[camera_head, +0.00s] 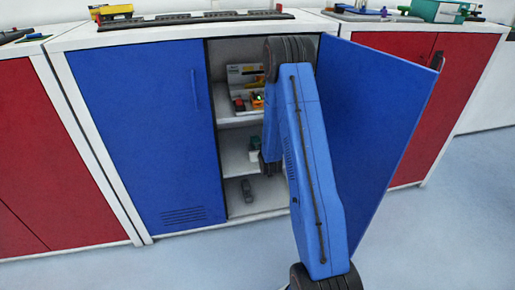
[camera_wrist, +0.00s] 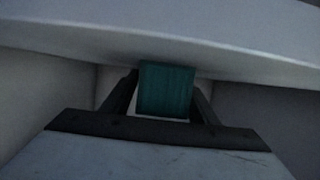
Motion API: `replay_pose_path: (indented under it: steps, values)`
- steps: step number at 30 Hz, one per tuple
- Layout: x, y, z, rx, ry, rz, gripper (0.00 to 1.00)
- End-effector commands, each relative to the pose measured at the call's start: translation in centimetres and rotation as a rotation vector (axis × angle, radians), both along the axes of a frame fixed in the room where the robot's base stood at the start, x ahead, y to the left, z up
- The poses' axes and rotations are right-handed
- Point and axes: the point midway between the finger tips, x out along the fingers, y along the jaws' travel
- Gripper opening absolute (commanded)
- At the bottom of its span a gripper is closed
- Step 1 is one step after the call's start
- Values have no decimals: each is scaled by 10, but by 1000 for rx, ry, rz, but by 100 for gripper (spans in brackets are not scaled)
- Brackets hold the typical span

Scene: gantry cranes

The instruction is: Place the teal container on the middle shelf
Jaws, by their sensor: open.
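In the wrist view the teal container (camera_wrist: 165,88) stands between the two dark fingers of my open gripper (camera_wrist: 166,98), with a white part showing at its foot. I cannot tell whether either finger touches it. In the head view my gripper (camera_head: 268,166) is inside the open cabinet at the height of the middle shelf (camera_head: 236,168), partly hidden by my blue arm. A small dark-and-white shape (camera_head: 254,150) beside it seems to be the container, on or just over that shelf.
The upper shelf (camera_head: 238,118) holds several small items. The blue door (camera_head: 375,125) is swung open at right; the left blue door (camera_head: 145,135) is shut. A pale shelf underside (camera_wrist: 200,35) is close above the gripper.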

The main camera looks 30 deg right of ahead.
Motion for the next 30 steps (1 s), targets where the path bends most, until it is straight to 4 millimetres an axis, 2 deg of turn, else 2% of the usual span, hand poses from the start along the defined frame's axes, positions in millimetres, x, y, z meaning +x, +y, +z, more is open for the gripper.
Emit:
replay_pose_path:
  steps: [4,7,21,30]
  values:
    - [0,0,3,0,-1,0,54]
    - [-8,2,5,0,1,0,54]
    - [-84,24,35,0,0,0,54]
    - [-107,31,44,1,2,0,54]
